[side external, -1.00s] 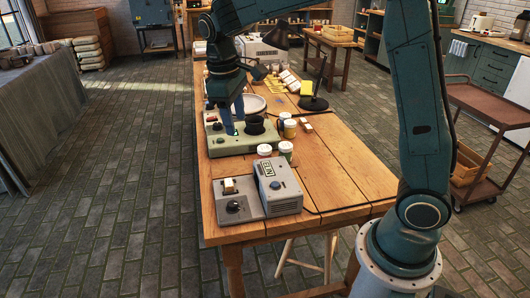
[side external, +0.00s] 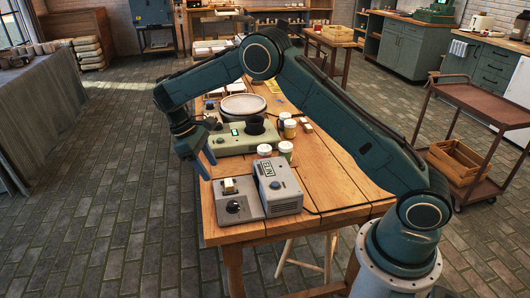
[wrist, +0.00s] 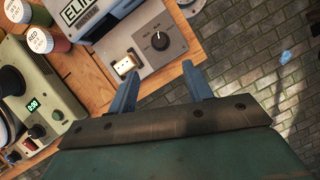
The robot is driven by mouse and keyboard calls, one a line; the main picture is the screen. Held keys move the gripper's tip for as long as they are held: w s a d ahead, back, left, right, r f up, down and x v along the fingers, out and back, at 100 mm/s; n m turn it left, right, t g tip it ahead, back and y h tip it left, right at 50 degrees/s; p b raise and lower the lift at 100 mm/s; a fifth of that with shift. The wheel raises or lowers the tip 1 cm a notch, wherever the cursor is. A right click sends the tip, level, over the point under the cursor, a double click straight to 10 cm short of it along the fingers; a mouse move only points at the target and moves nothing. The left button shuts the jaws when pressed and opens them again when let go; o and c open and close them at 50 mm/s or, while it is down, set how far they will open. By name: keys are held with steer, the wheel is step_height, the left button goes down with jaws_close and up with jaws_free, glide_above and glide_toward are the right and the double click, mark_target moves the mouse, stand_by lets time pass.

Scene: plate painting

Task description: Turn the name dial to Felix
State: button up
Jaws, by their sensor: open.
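The grey name machine (side external: 256,211) stands at the near end of the table, and its display reads something like "ELIN". A black dial (side external: 233,207) with a light pointer mark sits on its low front panel. In the wrist view the dial (wrist: 157,41) lies just beyond my fingertips, with small labels around it too small to read surely. My gripper (side external: 203,165) is open and empty, pointing down, off the table's left edge and apart from the dial. Its two blue fingers (wrist: 160,74) show in the wrist view. A white rocker switch (wrist: 125,66) is beside the dial.
A green device (side external: 235,140) with a lit display and black knobs stands behind the grey machine. Paint jars (side external: 285,149) with white lids stand beside it. A pale plate (side external: 243,106) lies farther back. A cable runs across the bare wood (side external: 335,185) at right.

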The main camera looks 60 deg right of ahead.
mark_target(232, 203)
steer(key=shift+f, duration=0.1)
steer(key=x, duration=1.3)
steer(key=shift+s+d+f, duration=0.1)
steer(key=shift+s+f, duration=0.15)
steer(key=c, duration=1)
